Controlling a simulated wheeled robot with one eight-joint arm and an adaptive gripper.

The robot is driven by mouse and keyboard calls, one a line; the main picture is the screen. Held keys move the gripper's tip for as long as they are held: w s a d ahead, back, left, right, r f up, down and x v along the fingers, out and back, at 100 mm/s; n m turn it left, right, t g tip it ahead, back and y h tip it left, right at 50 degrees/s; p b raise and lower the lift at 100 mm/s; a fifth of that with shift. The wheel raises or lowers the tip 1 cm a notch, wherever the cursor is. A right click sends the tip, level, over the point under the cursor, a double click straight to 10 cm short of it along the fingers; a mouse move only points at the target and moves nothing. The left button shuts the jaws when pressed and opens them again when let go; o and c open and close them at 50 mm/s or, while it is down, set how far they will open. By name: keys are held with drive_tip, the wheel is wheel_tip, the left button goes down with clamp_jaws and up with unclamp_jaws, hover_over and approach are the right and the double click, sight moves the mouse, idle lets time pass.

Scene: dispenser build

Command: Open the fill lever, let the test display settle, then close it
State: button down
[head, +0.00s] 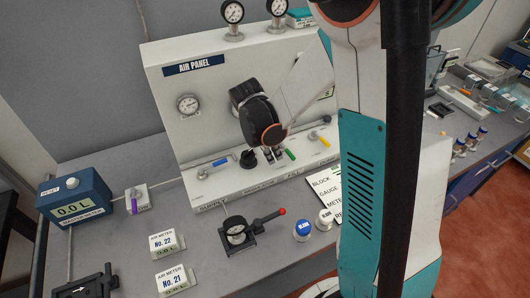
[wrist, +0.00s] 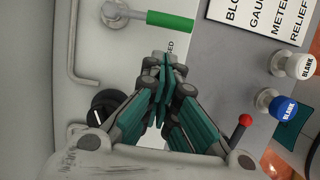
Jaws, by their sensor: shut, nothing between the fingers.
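The air panel (head: 215,95) stands at the back with a row of valve levers on its lower ledge. The green handle also shows in the wrist view (wrist: 170,21), just beyond my fingertips. My gripper (wrist: 162,60) is shut and empty beside it, apart from the handle as far as I can see. My arm hides part of the panel. A blue box with a display (head: 74,211) reads 0.0 L at left.
A black knob (wrist: 105,103) is close left of my fingers. A red-ball lever (head: 281,211) with a gauge stands in front of the panel. Blank pucks (head: 302,230), a printed card (head: 327,186) and air meter tags (head: 165,244) occupy the bench.

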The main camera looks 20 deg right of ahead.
drive_tip(key=shift+s+d+f, duration=0.1)
drive_tip(key=shift+d+f, duration=0.05)
drive_tip(key=shift+d, duration=0.9)
